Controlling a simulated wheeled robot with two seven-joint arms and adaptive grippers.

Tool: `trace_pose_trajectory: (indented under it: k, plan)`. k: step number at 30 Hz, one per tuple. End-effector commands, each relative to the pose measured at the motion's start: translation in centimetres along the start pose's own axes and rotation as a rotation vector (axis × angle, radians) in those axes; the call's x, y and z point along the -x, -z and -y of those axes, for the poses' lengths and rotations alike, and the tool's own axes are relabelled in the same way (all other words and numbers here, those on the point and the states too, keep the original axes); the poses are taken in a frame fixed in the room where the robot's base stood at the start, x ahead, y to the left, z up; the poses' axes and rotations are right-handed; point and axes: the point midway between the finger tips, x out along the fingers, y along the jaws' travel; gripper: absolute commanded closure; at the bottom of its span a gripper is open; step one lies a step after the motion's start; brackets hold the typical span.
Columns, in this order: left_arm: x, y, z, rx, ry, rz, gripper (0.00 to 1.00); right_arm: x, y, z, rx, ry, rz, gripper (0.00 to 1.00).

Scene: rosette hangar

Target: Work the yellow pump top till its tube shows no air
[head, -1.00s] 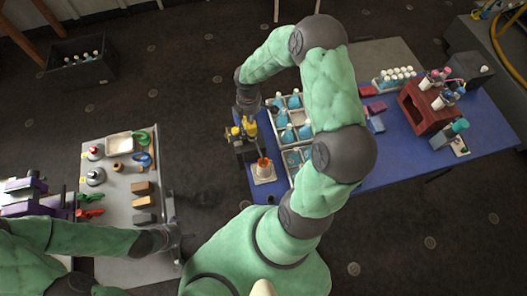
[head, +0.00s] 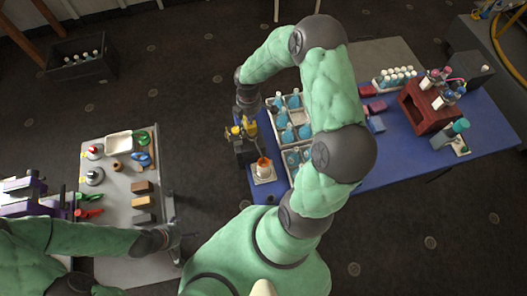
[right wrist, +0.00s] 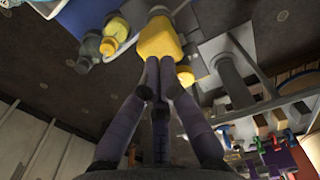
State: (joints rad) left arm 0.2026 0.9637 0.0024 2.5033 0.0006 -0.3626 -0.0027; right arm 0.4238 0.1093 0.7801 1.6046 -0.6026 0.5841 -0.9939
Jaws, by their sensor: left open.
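The yellow pump top (head: 251,129) stands on a dark block (head: 245,152) at the left end of the blue table. It also shows in the right wrist view (right wrist: 158,40), just beyond my fingertips. My right gripper (right wrist: 159,68) has its fingers drawn together, pointing at the yellow top; they look to touch it. In the head view my right gripper (head: 247,108) is just above the block, partly hidden by its own wrist. My left gripper (head: 178,236) is open and empty at the grey bench's right edge. I cannot make out air in the tube.
A cup with orange contents (head: 263,167) stands on a white plate near the block. White racks (head: 280,147) of blue bottles are close on the right. A dark red stand (head: 425,112) is farther right. Dark floor lies between the table and the grey bench (head: 120,205).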

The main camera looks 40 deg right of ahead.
Motion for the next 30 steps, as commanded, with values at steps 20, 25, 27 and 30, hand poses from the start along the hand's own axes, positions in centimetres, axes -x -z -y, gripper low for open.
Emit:
trace_pose_trajectory:
  k: [20,25,27,30]
  plan:
    - [-1.4,0.1,0.5,0.0,0.0,0.0,0.14,-1.9,0.0,0.0,0.0,0.0,0.0,1.0]
    - [-1.7,0.1,0.6,0.0,0.0,0.0,0.14,-2.3,0.0,0.0,0.0,0.001,0.0,1.0]
    - [-1.8,0.1,0.7,0.0,0.0,0.0,0.14,-2.5,0.0,0.0,0.0,0.001,0.0,1.0]
    - [-2.0,0.1,0.7,0.0,0.0,0.0,0.14,-2.8,0.0,0.0,0.0,0.001,0.0,1.0]
